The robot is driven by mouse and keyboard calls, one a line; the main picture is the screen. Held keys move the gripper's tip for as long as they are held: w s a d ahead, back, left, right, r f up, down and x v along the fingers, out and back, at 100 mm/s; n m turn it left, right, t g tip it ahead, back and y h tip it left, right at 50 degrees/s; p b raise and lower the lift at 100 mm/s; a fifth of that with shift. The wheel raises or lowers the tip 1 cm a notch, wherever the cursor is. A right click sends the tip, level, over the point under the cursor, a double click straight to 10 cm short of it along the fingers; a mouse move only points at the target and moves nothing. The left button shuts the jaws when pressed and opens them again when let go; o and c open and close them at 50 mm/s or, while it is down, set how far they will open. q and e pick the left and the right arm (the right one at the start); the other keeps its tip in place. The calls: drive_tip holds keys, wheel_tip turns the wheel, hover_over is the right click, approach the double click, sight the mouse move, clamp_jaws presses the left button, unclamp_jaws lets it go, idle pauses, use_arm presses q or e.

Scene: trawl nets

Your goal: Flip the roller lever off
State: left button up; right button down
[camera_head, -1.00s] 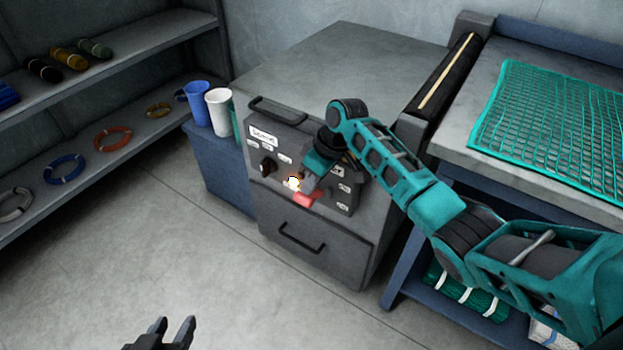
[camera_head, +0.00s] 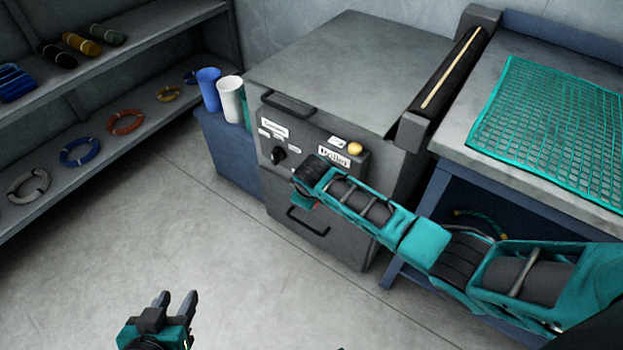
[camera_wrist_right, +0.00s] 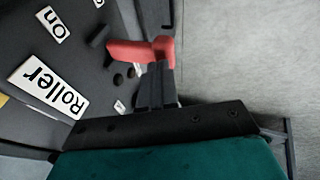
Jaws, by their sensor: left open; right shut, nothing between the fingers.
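The roller lever is red and sits on the dark machine panel. In the right wrist view the lever (camera_wrist_right: 138,52) runs sideways beside the "Roller" label (camera_wrist_right: 48,88) and the "On" label (camera_wrist_right: 52,25). My right gripper (camera_wrist_right: 157,68) is shut and empty, its fingertips at the lever's outer end; I cannot tell whether they touch. In the head view only a small red bit of the lever (camera_head: 313,206) shows below my right arm, which hides the right gripper. My left gripper (camera_head: 176,304) is open and empty at the bottom, over the floor, far from the panel.
The machine (camera_head: 340,70) has a front drawer handle (camera_head: 307,222), a black knob (camera_head: 279,155) and a yellow button (camera_head: 355,148). Blue (camera_head: 209,88) and white (camera_head: 231,98) cups stand left of it. A bench (camera_head: 465,120) with green net is on the right. Floor at left is clear.

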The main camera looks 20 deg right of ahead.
use_arm(q)
drive_tip(key=shift+d+f+b, duration=0.2)
drive_tip(key=shift+d+b, duration=0.05)
drive_tip(key=shift+b, duration=0.2)
use_arm(e)
drive_tip(key=shift+t+h, duration=0.3)
drive_tip(key=shift+h, duration=0.2)
drive_tip(key=f, duration=0.5)
drive_tip(key=shift+s+a, duration=0.25)
drive_tip(key=shift+a, duration=0.1)
use_arm(q)
drive_tip(key=shift+a, duration=0.1)
use_arm(e)
drive_tip(key=shift+f, duration=0.1)
